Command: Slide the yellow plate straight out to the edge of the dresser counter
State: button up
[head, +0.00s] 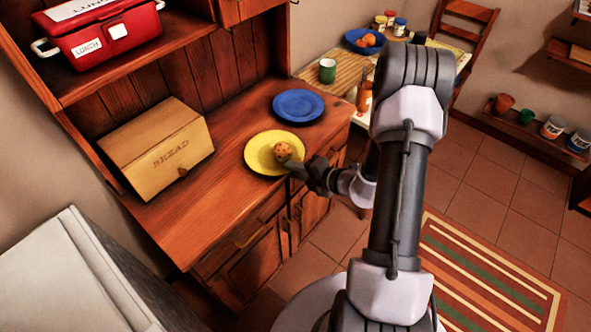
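The yellow plate (259,163) lies on the dresser counter (196,215), close to the counter's front edge. A round brown item, like a muffin or cookie (283,150), sits on the plate's right side. My gripper (289,163) reaches in from the right, with its tip over or at the plate's right rim, just below the brown item. Its fingers are small and dark in this view. I cannot tell whether they are open or shut, or whether they touch the plate.
A blue plate (298,105) lies behind the yellow one. A wooden bread box (157,146) stands to the left. A red lunch box (100,35) is on the shelf above. Counter left of the plate is bare.

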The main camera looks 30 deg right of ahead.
jog(key=shift+s, duration=0.1)
jog(key=p+v, duration=0.5)
jog(key=v, duration=1.2)
jog(key=shift+s+r, duration=0.1)
